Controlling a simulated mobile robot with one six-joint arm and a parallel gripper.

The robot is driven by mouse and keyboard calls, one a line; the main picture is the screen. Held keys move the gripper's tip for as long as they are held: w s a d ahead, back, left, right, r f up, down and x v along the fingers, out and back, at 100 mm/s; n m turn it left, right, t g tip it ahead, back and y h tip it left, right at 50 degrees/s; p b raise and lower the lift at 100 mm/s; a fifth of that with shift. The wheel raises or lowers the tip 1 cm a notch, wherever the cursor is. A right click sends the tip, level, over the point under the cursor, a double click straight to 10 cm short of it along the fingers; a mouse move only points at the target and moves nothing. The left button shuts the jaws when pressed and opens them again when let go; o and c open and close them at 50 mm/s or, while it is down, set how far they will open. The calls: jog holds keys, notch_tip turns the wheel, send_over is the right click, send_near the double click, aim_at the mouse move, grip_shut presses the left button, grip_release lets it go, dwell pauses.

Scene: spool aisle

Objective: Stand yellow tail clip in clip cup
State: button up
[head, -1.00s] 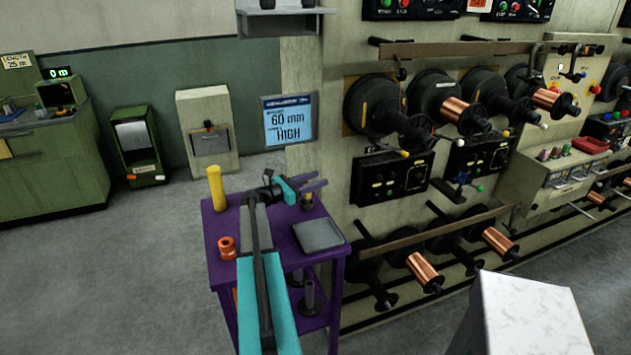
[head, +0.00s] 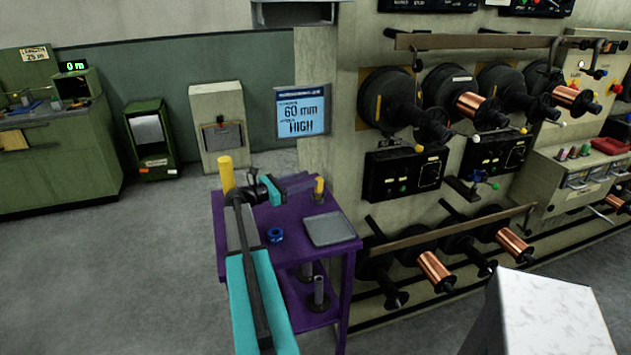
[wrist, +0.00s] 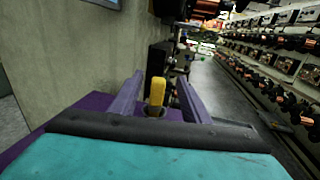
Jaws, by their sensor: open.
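The yellow tail clip (head: 319,185) stands upright at the back right of the purple cart top, its lower end in a small dark holder that looks like the clip cup (head: 318,197). In the wrist view, the clip (wrist: 157,92) shows ahead, between the two purple fingers, with the dark cup (wrist: 157,111) around its foot. My gripper (head: 305,183) is open, level with the clip and just left of it in the head view. The fingers show space on both sides of the clip. Whether the fingertips reach past it is hard to tell.
The purple cart (head: 290,215) also carries a grey tray (head: 330,229), a blue ring-shaped piece (head: 275,235) and a tall yellow cylinder (head: 226,172). The spool machine (head: 345,165) rises close behind and right of the cart. Open floor (head: 150,260) lies to the left.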

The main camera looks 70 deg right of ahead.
jog(key=shift+b+v, duration=0.4)
jog(key=shift+v, duration=1.85)
jog(key=shift+s, duration=0.1)
